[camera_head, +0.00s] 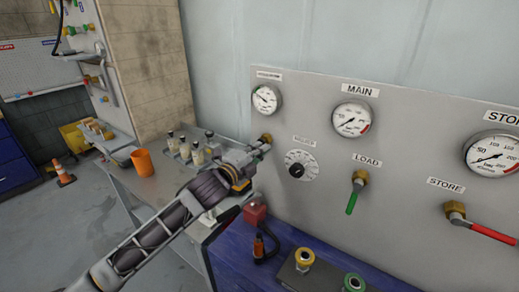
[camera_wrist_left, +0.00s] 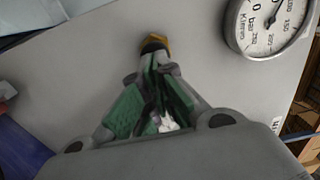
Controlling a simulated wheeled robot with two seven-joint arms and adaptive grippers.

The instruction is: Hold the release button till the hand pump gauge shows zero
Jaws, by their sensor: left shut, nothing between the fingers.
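A brass fitting (camera_head: 266,138) sticks out of the grey panel below a small white gauge (camera_head: 266,99). Whether it is the release button I cannot tell. My left gripper (camera_head: 262,149) is shut, with its fingertips at the fitting. In the left wrist view the green-padded fingers (camera_wrist_left: 152,50) converge in front of the brass fitting (camera_wrist_left: 156,40) and hide part of it; contact is unclear. A gauge (camera_wrist_left: 268,25) shows at that view's upper right, cut off by the edge. The small gauge's label and exact reading are too small to make out. My right gripper is out of view.
The panel also carries the MAIN gauge (camera_head: 352,118), a dial (camera_head: 301,165), a green LOAD lever (camera_head: 354,197), a right-hand gauge (camera_head: 492,154) and a red STORE lever (camera_head: 484,226). A bench with bottles (camera_head: 196,153) and an orange cup (camera_head: 143,162) stands left.

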